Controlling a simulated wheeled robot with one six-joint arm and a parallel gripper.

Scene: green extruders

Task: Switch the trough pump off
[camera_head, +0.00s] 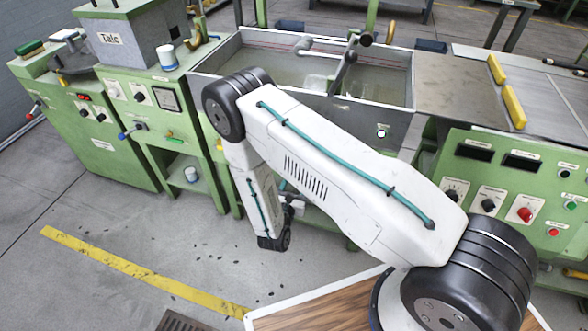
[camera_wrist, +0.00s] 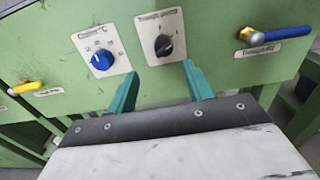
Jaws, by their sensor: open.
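In the wrist view, a black rotary knob (camera_wrist: 164,45) sits on a white plate whose label appears to read "Trough pump". The plate is on a green panel. The knob's exact setting is too small to tell. My gripper (camera_wrist: 160,70) has two teal fingers, spread apart and empty. They point at the panel just below the black knob, and neither appears to touch it. In the head view, the grey water trough (camera_head: 398,84) stands behind my arm. My arm hides much of the panel below the trough, and the gripper's fingers cannot be made out there.
A blue knob (camera_wrist: 102,59) on its own plate is close left of the black one. A blue-handled valve (camera_wrist: 280,33) juts out at right, and a yellow-handled valve (camera_wrist: 28,87) at left. In the head view, another control panel (camera_head: 507,190) stands at right.

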